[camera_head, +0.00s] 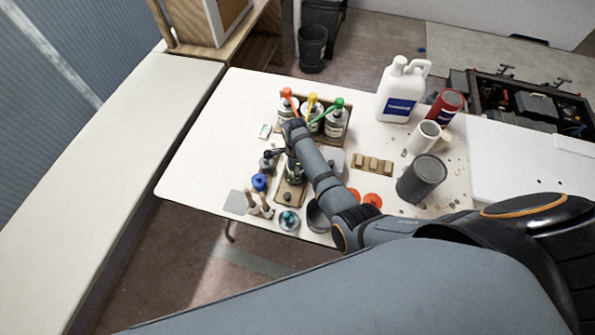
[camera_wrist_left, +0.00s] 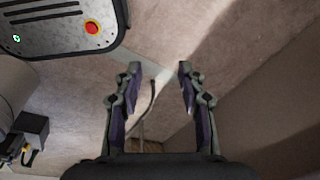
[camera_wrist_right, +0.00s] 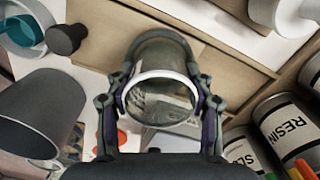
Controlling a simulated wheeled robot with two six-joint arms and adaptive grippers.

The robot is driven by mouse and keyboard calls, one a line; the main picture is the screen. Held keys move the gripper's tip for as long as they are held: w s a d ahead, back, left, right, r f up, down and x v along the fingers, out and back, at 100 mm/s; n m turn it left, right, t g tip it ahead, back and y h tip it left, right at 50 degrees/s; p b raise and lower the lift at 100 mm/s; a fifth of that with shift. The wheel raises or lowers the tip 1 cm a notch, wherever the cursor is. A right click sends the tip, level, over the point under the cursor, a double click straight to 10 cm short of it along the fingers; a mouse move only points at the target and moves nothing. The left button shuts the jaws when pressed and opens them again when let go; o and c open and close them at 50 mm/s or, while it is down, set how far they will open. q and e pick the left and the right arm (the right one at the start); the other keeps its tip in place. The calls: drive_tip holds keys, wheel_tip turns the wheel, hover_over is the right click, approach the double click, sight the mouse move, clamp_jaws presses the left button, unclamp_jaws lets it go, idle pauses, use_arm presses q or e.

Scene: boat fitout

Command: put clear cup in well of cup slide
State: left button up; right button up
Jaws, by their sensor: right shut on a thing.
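The clear cup (camera_wrist_right: 160,98) is between the fingers of my right gripper (camera_wrist_right: 161,104), which is shut on it; its pale rim faces the right wrist camera. In the head view my right gripper (camera_head: 292,163) is over the far part of a narrow wooden board with a dark knob, which looks like the cup slide (camera_head: 280,201). The board (camera_wrist_right: 205,62) also shows behind the cup in the right wrist view, with the dark knob (camera_wrist_right: 66,39) at upper left. The well cannot be made out. My left gripper (camera_wrist_left: 158,80) is open and empty, above the floor.
Pump bottles (camera_head: 337,124) stand in a wooden rack beyond the right gripper. A grey cylinder (camera_head: 421,178), a notched wooden block (camera_head: 373,165) and a white jug (camera_head: 401,92) stand to the right. A blue-capped bottle (camera_head: 260,182) is close on the left. The table's left end is clear.

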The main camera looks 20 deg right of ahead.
drive_tip(key=o, duration=0.6)
drive_tip(key=shift+s, duration=0.2)
drive_tip(key=shift+c, duration=0.2)
drive_tip(key=shift+o, duration=1.2)
drive_tip(key=shift+a, duration=0.15)
drive_tip(key=shift+o, duration=1)
drive_tip(key=shift+a+r, duration=0.1)
use_arm(q)
wheel_tip(320, 180, up, 11)
drive_tip(key=s+p, duration=0.1)
drive_tip(key=p, duration=1)
use_arm(e)
wheel_tip(320, 180, up, 12)
use_arm(q)
drive_tip(key=shift+f, duration=0.1)
drive_tip(key=shift+s, duration=0.1)
